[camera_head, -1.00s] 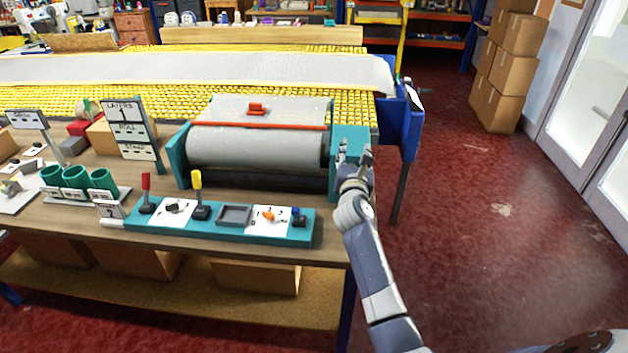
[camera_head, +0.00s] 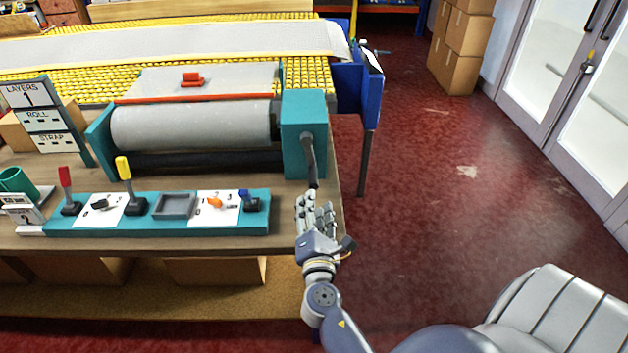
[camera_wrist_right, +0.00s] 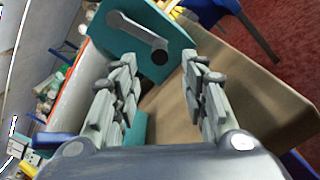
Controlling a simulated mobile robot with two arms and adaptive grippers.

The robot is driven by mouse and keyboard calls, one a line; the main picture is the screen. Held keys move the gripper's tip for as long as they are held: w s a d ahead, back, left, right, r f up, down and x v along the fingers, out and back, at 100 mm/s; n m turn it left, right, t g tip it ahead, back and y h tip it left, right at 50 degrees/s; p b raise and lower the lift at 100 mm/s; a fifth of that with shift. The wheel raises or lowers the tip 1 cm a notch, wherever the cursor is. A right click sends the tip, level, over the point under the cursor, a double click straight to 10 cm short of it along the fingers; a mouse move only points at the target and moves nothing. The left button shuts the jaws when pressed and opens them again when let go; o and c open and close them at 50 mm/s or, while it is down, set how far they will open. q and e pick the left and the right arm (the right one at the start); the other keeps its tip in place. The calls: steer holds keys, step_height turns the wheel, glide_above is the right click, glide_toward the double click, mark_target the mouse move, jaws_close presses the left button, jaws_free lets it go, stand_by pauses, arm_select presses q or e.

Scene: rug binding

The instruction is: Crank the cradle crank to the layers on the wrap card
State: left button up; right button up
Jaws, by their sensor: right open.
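The cradle crank (camera_head: 308,160) is a dark grey arm on the front of the teal housing at the cradle's right end, hanging downward. It also shows in the right wrist view (camera_wrist_right: 137,32), with a dark round knob at its end. The grey roll (camera_head: 190,126) lies in the cradle. The wrap card (camera_head: 36,95) on the left reads LAYERS 1, with ROLL and STRAP lines below. My right gripper (camera_head: 316,208) is open and empty, just below and in front of the crank, apart from it. My left gripper is out of view.
A teal control panel (camera_head: 100,224) with red, yellow, orange and blue controls runs along the bench front. A blue frame (camera_head: 360,95) stands behind the crank housing. Cardboard boxes (camera_head: 460,45) are stacked at the back right. The red floor right of the bench is clear.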

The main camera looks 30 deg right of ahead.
mark_target(313, 181)
steer(key=p+x, duration=0.1)
steer(key=x, duration=0.8)
steer(key=shift+w+d, duration=0.25)
steer(key=shift+w, duration=0.1)
jaws_close()
